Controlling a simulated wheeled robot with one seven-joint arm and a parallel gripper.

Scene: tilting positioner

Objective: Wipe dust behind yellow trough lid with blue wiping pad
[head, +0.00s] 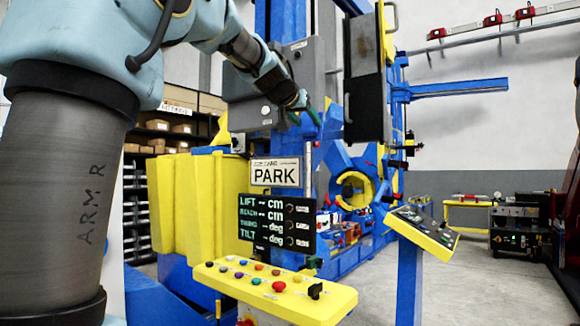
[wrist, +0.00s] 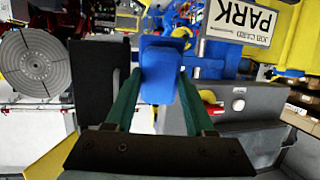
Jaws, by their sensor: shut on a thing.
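My gripper (head: 304,114) is raised in front of the grey cabinet in the head view, above the PARK sign. In the wrist view its two green fingers (wrist: 155,100) are shut on the blue wiping pad (wrist: 160,72), which sticks out beyond the fingertips. The pad is hard to make out in the head view. A large ribbed yellow body (head: 196,205) stands left of the sign; I cannot tell whether it is the trough lid. No dust can be made out in either view.
A yellow button panel (head: 275,290) juts out at the front below the readout screen (head: 275,222). A dark upright panel (head: 366,80) stands right of my gripper. A blue post with a tilted console (head: 424,226) stands further right. Open floor lies between.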

